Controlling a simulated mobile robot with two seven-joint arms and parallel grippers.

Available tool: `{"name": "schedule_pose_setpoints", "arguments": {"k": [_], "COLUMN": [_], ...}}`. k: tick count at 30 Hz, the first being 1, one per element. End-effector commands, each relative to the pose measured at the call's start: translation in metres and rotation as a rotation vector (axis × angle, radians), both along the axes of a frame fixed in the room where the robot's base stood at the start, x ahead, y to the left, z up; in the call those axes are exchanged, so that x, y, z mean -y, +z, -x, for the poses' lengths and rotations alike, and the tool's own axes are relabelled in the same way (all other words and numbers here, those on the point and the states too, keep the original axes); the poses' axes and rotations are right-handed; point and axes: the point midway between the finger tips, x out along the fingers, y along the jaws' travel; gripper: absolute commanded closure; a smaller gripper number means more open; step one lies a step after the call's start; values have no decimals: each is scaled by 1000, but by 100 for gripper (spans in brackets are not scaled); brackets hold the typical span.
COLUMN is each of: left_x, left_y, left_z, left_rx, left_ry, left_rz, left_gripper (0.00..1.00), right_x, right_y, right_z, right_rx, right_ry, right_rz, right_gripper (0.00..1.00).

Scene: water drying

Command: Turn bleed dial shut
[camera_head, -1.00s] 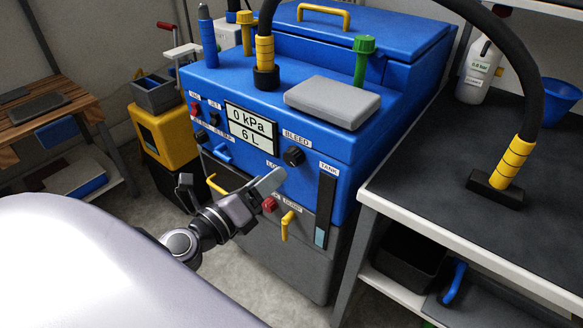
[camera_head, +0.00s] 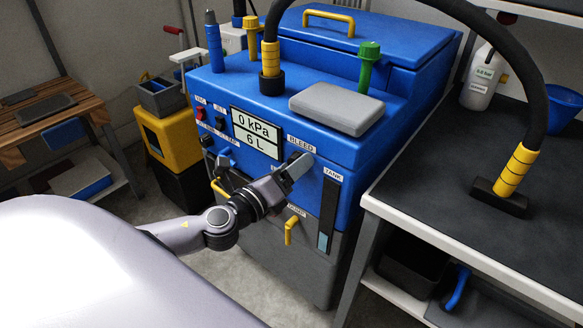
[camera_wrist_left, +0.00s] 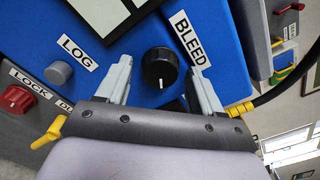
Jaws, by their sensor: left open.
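The bleed dial (camera_wrist_left: 160,66) is a black round knob with a white pointer mark, next to the BLEED label (camera_wrist_left: 188,38) on the blue machine's front. In the head view the dial (camera_head: 296,157) is mostly hidden behind my left gripper. My left gripper (camera_head: 300,163) is open in front of the panel. In the left wrist view its two fingers (camera_wrist_left: 162,76) stand apart, one on each side of the dial. I cannot tell whether either finger touches it. My right gripper is not in view.
The blue machine (camera_head: 345,190) has a display (camera_head: 256,133) reading 0 kPa and 6 L. A grey LOG button (camera_wrist_left: 58,73), a red LOCK knob (camera_wrist_left: 16,100) and a yellow handle (camera_wrist_left: 50,132) lie near the gripper. A dark-topped bench (camera_head: 440,170) stands to the right.

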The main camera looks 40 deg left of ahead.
Motion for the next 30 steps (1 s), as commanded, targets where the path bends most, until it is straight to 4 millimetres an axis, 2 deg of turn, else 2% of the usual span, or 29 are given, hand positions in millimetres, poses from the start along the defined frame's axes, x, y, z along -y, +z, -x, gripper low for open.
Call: {"name": "schedule_pose_setpoints", "arguments": {"k": [6, 7, 12, 23, 30], "left_x": [0, 0, 0, 0, 0], "left_y": [0, 0, 0, 0, -1], "left_z": [0, 0, 0, 0, 0], "left_rx": [-1, -1, -1, -4, -15], "left_ry": [1, 1, 1, 2, 1], "left_rz": [0, 1, 1, 45, 189], "left_gripper": [33, 37, 90, 89, 89], "right_x": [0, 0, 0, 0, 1], "right_y": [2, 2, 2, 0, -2], "right_z": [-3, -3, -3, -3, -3], "right_rx": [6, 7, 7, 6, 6], "right_ry": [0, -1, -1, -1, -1], "right_rz": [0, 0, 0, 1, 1], "right_gripper": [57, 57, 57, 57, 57]}}
